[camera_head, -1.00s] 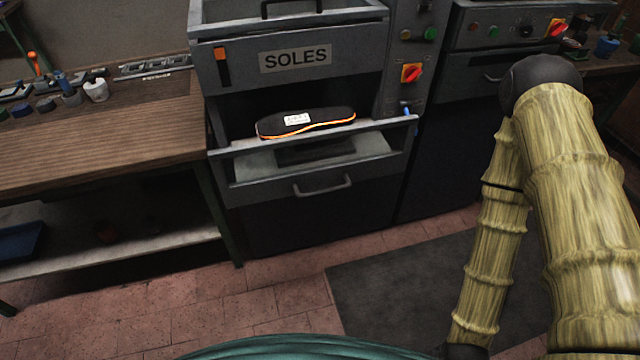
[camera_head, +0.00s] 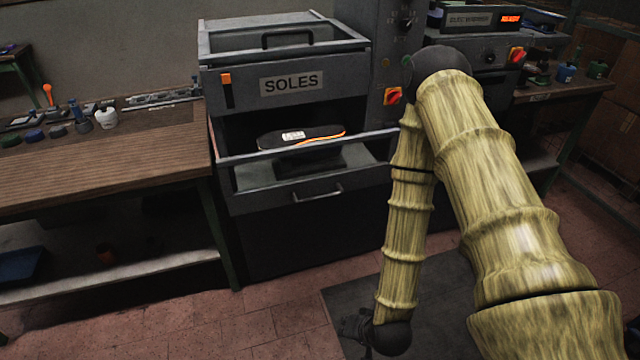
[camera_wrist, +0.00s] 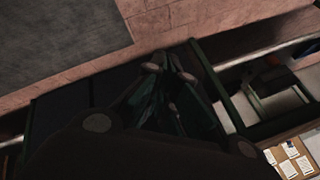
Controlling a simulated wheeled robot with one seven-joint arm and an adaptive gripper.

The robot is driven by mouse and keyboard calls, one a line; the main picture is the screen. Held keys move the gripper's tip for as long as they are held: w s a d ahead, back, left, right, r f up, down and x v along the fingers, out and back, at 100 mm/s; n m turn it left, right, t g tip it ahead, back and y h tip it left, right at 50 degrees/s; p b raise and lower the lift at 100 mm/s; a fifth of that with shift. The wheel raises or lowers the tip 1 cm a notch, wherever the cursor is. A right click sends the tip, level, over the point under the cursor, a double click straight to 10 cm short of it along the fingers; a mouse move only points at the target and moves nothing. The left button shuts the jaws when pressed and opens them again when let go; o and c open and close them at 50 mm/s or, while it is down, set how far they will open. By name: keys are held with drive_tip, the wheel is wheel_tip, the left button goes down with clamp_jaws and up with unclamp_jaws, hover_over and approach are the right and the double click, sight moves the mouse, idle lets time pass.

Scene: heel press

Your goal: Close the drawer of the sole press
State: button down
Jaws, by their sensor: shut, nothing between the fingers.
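The sole press (camera_head: 280,55) is a grey machine labelled SOLES. Its lower drawer (camera_head: 252,203) stands pulled out, with a bar handle (camera_head: 318,193) on its front. A dark shoe sole (camera_head: 300,136) with an orange edge and white label shows at the drawer's opening, behind the front rail. My gripper (camera_head: 358,326) is low at the bottom of the head view, in front and right of the drawer, apart from it. In the wrist view my gripper (camera_wrist: 170,73) is dark, shut and empty; the drawer cannot be made out there.
A wooden workbench (camera_head: 100,158) with small tools and pots stands left of the press. A second machine with a red display (camera_head: 510,20) stands at right. A dark mat (camera_head: 345,300) lies on the tiled floor in front. The floor before the drawer looks clear.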

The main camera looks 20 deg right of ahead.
drive_tip(key=w+r+m+t+b, duration=0.1)
drive_tip(key=w+r+m+t, duration=0.45)
drive_tip(key=w+r, duration=0.55)
drive_tip(key=m+t+h+b, duration=0.2)
drive_tip(key=m+t, duration=0.4)
approach(322, 172)
drive_tip(key=w+p, duration=0.1)
drive_tip(key=w, duration=0.2)
drive_tip(key=w+p, duration=0.2)
drive_tip(key=w, duration=0.2)
drive_tip(key=shift+d+f, duration=0.1)
drive_tip(key=shift+f, duration=0.1)
